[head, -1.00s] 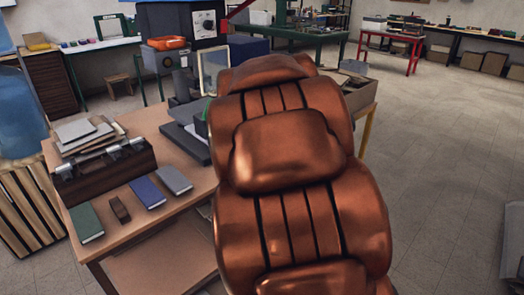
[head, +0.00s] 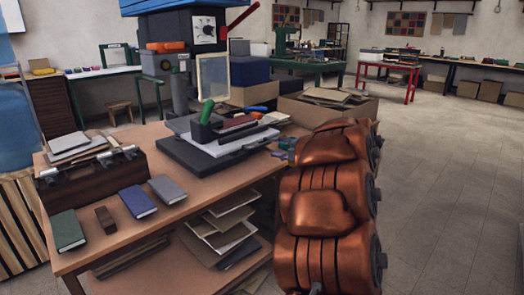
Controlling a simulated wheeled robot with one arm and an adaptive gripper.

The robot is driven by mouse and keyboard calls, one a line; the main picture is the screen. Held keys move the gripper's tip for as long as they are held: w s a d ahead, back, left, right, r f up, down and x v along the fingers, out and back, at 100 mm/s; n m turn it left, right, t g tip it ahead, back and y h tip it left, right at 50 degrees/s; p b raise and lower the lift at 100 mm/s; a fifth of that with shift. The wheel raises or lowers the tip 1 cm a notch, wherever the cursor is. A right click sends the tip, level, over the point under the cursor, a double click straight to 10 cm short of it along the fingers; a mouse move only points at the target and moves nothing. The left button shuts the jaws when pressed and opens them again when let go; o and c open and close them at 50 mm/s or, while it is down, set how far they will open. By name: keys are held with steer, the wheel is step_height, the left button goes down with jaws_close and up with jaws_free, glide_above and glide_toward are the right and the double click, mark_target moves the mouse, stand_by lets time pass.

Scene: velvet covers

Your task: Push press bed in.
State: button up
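A blue press (head: 180,25) with a dial and a red lever (head: 242,18) stands behind the wooden table. In front of it a flat black slab (head: 192,160), which looks like the press bed, lies on the table and sticks out towards me. A white board (head: 240,141) and a dark holder with a green handle (head: 208,112) rest on or over it. I cannot tell how far the slab reaches under the press. My copper-coloured arm is at the right of the slab. My gripper does not show; it may be hidden behind the arm.
The wooden table (head: 125,178) holds a green book (head: 67,231), a blue book (head: 138,201), a grey book (head: 168,189), a brown block (head: 105,219) and a dark wooden box (head: 90,178). A cardboard box (head: 345,112) stands behind my arm. The floor at right is clear.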

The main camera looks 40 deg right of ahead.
mark_target(264, 145)
steer(key=x, duration=0.7)
steer(key=shift+w+b, duration=0.2)
steer(key=shift+b, duration=0.2)
jaws_close()
stand_by(0.3)
